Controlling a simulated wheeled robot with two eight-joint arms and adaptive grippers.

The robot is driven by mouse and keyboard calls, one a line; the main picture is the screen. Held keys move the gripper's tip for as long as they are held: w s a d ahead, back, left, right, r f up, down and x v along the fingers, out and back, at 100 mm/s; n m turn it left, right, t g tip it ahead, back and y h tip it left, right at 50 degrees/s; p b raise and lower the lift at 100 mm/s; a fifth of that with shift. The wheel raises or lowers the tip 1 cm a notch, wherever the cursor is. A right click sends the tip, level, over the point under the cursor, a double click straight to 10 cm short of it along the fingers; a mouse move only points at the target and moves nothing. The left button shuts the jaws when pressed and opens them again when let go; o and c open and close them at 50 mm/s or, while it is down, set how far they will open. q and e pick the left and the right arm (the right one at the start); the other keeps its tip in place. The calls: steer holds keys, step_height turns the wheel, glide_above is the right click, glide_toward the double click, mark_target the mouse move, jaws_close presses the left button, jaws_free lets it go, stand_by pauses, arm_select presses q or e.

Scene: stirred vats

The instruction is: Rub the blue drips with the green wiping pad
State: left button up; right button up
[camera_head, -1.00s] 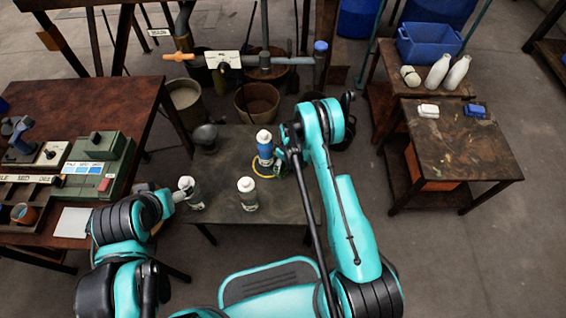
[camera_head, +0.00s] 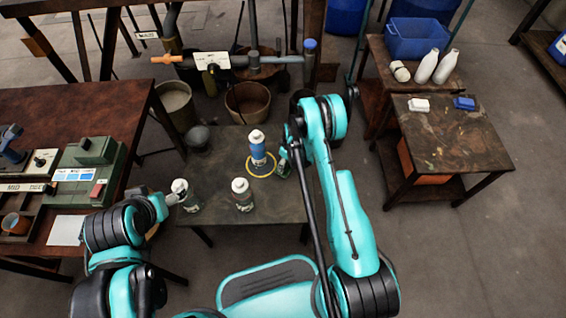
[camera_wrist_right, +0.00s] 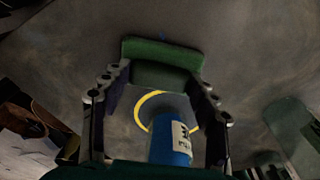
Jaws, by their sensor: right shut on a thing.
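My right gripper (camera_wrist_right: 160,82) is shut on the green wiping pad (camera_wrist_right: 162,52), which spans between its fingers in the right wrist view. In the head view this gripper (camera_head: 284,166) is just right of a blue bottle with a white cap (camera_head: 258,150). The bottle stands within a yellow ring on the dark table (camera_head: 225,160) and shows below the pad in the wrist view (camera_wrist_right: 172,145). A tiny bluish spot (camera_wrist_right: 134,37) shows at the pad's far edge; I cannot tell if it is a drip. My left gripper (camera_head: 170,199) is beside a white-capped bottle (camera_head: 187,197); its fingers are unclear.
Another white-capped bottle (camera_head: 242,196) stands at the table's front. A dark cup (camera_head: 198,138) is at its back left. A side table (camera_head: 450,150) at right bears a white block (camera_head: 419,105) and a blue block (camera_head: 464,103). Buckets and pipes are behind the table.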

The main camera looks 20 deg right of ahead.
steer(key=shift+s+d, duration=0.25)
steer(key=shift+d, duration=0.6)
steer(key=shift+s+d, duration=0.25)
steer(key=shift+d, duration=0.55)
steer(key=shift+w+a+f, duration=0.1)
steer(key=shift+w+a, duration=0.1)
steer(key=shift+a, duration=0.5)
steer(key=shift+w+a, duration=0.2)
steer(key=shift+a, duration=0.55)
steer(key=shift+w+a+f, duration=0.1)
steer(key=shift+w+a, duration=0.1)
steer(key=shift+a, duration=0.5)
steer(key=shift+w+a+r, duration=0.1)
steer(key=shift+w+a, duration=0.15)
steer(key=shift+a, duration=0.6)
steer(key=shift+w+a, duration=0.25)
steer(key=shift+a, duration=0.55)
steer(key=shift+r, duration=0.1)
step_height(320, 180, up, 6)
steer(key=p, duration=0.2)
steer(key=shift+d+p, duration=0.1)
steer(key=shift+p, duration=0.25)
